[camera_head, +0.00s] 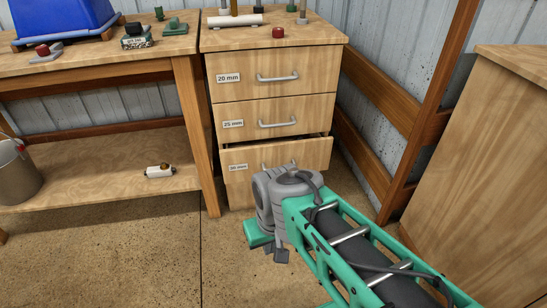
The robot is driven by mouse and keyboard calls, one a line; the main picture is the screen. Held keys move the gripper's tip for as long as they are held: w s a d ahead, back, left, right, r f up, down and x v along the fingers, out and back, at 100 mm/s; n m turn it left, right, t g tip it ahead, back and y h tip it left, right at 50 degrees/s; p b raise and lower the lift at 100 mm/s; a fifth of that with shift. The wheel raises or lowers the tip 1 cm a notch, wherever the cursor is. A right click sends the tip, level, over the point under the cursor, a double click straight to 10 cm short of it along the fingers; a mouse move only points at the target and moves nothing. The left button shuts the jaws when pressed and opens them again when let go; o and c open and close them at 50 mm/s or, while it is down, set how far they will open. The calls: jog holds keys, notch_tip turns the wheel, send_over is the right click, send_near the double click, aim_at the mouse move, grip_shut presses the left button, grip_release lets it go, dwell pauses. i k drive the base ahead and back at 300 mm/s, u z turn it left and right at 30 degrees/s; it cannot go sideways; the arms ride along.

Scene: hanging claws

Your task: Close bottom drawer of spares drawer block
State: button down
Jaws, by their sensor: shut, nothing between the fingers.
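The wooden drawer block (273,43) stands in the middle, against the wall. Its top drawer (305,73), labelled 20 mm, and the 25 mm drawer (307,113) below it sit flush. The lowest drawer whose front I can make out (310,156) stands out a little, with a dark gap along its top edge. Its label is too small to read surely, and its handle (270,165) is partly hidden behind my arm. My gripper (275,253) is shut and empty, low in front of the block. Whether it touches the block cannot be told.
A wooden bench (95,60) on the left carries a blue bin (62,18) and small parts. Its lower shelf (100,180) holds a white part (159,171); a bucket (18,175) is at far left. A wooden cabinet (480,170) stands right. Floor in front is clear.

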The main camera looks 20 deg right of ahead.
aim_at(239, 161)
jog(key=z, duration=0.15)
jog(key=k, duration=0.35)
jog(key=u, duration=1)
jog(key=i, duration=1.25)
jog(key=z, duration=0.7)
